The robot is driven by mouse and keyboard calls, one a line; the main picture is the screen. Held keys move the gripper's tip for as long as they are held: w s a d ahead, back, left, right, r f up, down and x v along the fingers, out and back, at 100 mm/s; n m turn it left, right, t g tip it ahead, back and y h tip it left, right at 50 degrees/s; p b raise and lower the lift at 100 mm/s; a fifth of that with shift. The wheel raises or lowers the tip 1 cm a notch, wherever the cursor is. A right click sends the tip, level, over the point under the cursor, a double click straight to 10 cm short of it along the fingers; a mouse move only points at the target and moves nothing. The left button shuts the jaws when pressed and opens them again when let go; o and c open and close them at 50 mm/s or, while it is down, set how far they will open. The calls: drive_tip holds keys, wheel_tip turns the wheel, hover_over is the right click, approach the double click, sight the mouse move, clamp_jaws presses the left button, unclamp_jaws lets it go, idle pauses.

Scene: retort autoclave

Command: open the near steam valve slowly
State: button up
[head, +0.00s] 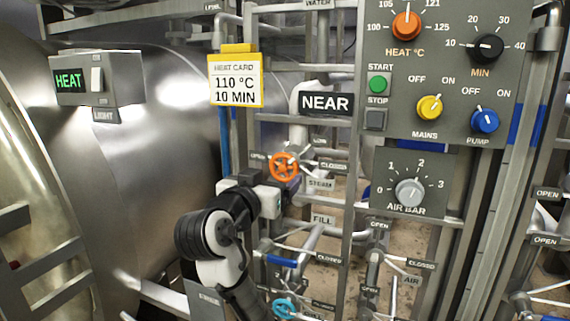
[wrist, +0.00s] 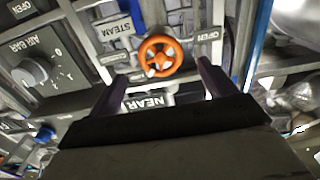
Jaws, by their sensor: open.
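The near steam valve has an orange handwheel (head: 284,166) on the pipework under the NEAR sign (head: 326,103), beside the STEAM label (head: 320,184). OPEN and CLOSED labels sit on either side of it. My gripper (head: 291,184) is just below the wheel in the head view, its dark fingers partly overlapping its lower edge. In the wrist view the orange wheel (wrist: 160,55) appears between the two spread fingers of my gripper (wrist: 158,77), toward their tips. The fingers are open and hold nothing. I cannot tell whether either finger touches the rim.
A control panel (head: 450,70) with several knobs stands at the right, above the AIR BAR dial (head: 409,192). A yellow-edged heat card (head: 235,80) hangs above my arm. A blue handwheel (head: 284,308) is lower down. Pipes and frame bars crowd the wheel. The large steel vessel (head: 160,130) fills the left.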

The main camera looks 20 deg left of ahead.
sight(282, 169)
drive_tip(key=w+p, duration=0.1)
drive_tip(key=w, duration=0.7)
drive_tip(key=shift+d, duration=0.1)
drive_tip(key=shift+s, duration=0.1)
drive_tip(key=shift+c, duration=0.2)
drive_tip(key=c, duration=0.9)
